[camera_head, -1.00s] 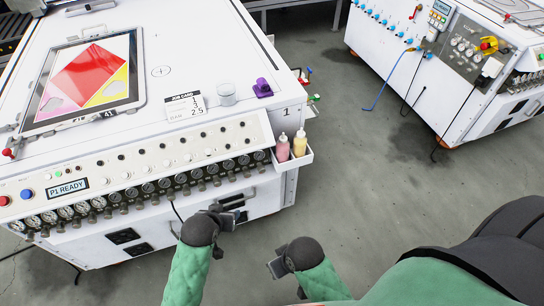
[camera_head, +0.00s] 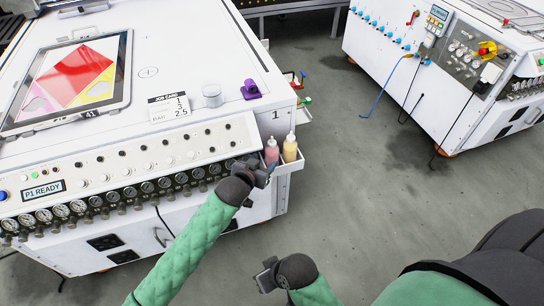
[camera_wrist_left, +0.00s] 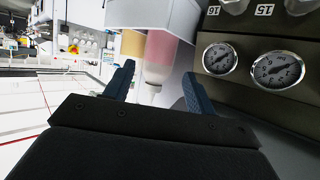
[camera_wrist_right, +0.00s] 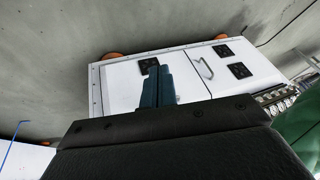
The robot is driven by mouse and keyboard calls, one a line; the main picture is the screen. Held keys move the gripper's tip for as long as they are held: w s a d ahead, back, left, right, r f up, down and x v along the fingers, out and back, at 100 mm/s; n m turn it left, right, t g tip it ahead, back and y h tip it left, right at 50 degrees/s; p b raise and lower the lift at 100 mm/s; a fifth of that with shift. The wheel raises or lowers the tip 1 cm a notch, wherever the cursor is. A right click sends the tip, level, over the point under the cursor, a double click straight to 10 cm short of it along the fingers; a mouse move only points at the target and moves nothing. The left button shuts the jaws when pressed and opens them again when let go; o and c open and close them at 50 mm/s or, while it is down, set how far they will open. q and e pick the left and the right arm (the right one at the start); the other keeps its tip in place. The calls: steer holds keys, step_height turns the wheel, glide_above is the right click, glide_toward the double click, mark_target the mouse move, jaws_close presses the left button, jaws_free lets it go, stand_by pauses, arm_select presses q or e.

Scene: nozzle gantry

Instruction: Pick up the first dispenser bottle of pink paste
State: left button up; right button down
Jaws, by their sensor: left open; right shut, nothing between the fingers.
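The pink paste bottle (camera_head: 271,152) stands upright in a small white holder (camera_head: 288,166) on the right end of the machine's front. A yellow bottle (camera_head: 290,148) stands just right of it. My left gripper (camera_head: 262,172) is open in front of the pink bottle.
The machine's front carries a row of gauges (camera_head: 147,187) left of the bottles. A clear cup (camera_head: 212,95), a purple item (camera_head: 250,90) and a job card (camera_head: 169,105) lie on its top. A second machine (camera_head: 450,70) stands back right. The floor between is clear.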

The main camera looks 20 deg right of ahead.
mark_target(269, 157)
arm_select(q)
steer(key=shift+p+x, duration=0.5)
steer(key=shift+x, duration=2.65)
steer(key=shift+s+f, duration=0.1)
arm_select(e)
steer(key=shift+s+d+r, duration=0.2)
steer(key=shift+d+r, duration=0.45)
steer(key=shift+d, duration=0.1)
arm_select(q)
steer(key=c, duration=0.5)
